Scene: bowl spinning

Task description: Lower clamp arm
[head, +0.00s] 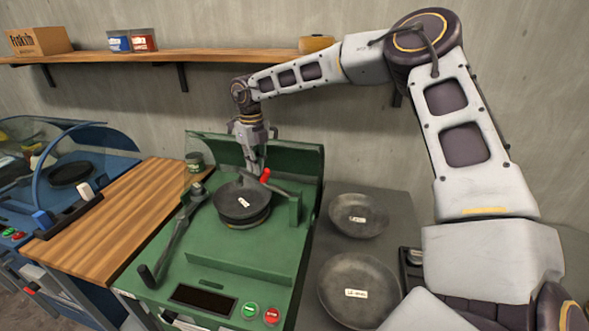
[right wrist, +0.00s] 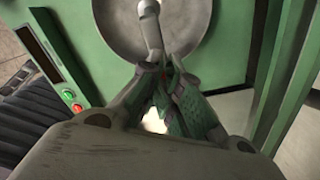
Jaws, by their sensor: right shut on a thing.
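The green spinning machine (head: 225,262) stands in the middle of the head view, with a dark bowl (head: 240,205) on it that bears a white label. The clamp arm (head: 283,188) reaches from a green post at the right toward the bowl and has a red end. My right gripper (head: 257,168) points down at that end and is shut on the clamp arm. In the right wrist view its fingers (right wrist: 172,90) close around a bit of red, and a grey rod with a round tip lies over the bowl (right wrist: 185,25). My left gripper is out of view.
Two labelled bowls, one farther back (head: 358,215) and one nearer (head: 358,290), lie on the grey surface at right. A lever with a black handle (head: 172,240) stands at the machine's left. A wooden counter (head: 125,205) and a blue machine (head: 65,165) are farther left.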

